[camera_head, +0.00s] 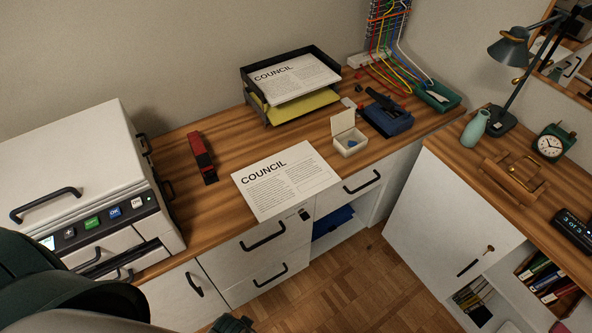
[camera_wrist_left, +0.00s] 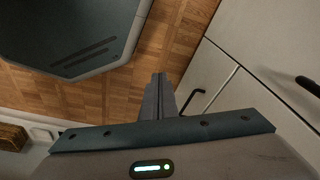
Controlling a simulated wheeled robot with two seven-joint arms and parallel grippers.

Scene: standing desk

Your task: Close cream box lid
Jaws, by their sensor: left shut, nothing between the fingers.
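The small cream box (camera_head: 351,150) stands on the wooden desk, right of the large "COUNCIL" sheet. Its lid (camera_head: 342,122) is raised, standing up at the back of the box. My left gripper (camera_wrist_left: 159,82) is shut and empty in the left wrist view, low over the parquet floor near white cabinet fronts, well away from the box. My right gripper is not in view.
A "COUNCIL" sheet (camera_head: 286,180) lies left of the box; a dark blue device (camera_head: 388,121) sits close on its right. A black paper tray (camera_head: 290,84) stands behind. A red and black stapler-like object (camera_head: 202,157) and white machine (camera_head: 90,180) are at left.

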